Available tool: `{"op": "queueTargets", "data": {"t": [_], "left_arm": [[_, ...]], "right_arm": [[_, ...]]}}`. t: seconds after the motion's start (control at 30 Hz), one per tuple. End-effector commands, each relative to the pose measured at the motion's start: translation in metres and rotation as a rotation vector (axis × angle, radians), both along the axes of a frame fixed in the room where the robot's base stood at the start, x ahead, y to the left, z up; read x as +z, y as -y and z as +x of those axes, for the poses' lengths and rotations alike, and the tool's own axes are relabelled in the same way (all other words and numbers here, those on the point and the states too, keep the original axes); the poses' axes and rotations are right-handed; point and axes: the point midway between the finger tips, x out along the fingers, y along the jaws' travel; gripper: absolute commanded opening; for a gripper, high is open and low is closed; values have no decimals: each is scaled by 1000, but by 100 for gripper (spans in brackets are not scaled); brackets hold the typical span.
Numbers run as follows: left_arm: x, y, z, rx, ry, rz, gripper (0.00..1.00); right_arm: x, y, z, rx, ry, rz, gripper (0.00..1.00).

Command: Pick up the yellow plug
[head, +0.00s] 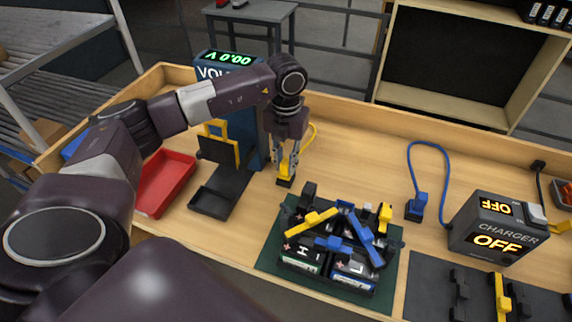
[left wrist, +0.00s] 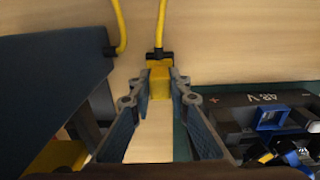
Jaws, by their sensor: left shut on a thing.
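The yellow plug (head: 285,171) has a dark end and a yellow cable, and stands on the wooden bench between the voltmeter and the green mat. My left gripper (head: 287,162) points down from above and is shut on the plug. In the left wrist view the yellow plug (left wrist: 159,82) sits between the tips of my left gripper (left wrist: 159,84), its cable running away upward. Whether the plug touches the bench is hard to tell. My right gripper is not in view.
The blue voltmeter (head: 214,58) and its dark stand are left of the plug. A red tray (head: 165,183) lies further left. The green mat (head: 273,262) with batteries and clamps is close on the right. A blue plug (head: 419,206) and the charger (head: 493,226) stand further right.

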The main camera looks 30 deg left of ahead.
Motion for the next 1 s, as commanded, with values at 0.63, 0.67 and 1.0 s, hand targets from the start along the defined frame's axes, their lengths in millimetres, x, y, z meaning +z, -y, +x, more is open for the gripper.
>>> {"op": "queueTargets", "data": {"t": [0.63, 0.67, 1.0], "left_arm": [[147, 0, 2, 2, 11, 0, 0], [154, -1, 2, 2, 10, 0, 0], [193, 0, 1, 0, 5, 0, 0]], "right_arm": [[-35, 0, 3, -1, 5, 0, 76], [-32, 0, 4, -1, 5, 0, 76], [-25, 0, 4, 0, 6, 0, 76]]}}
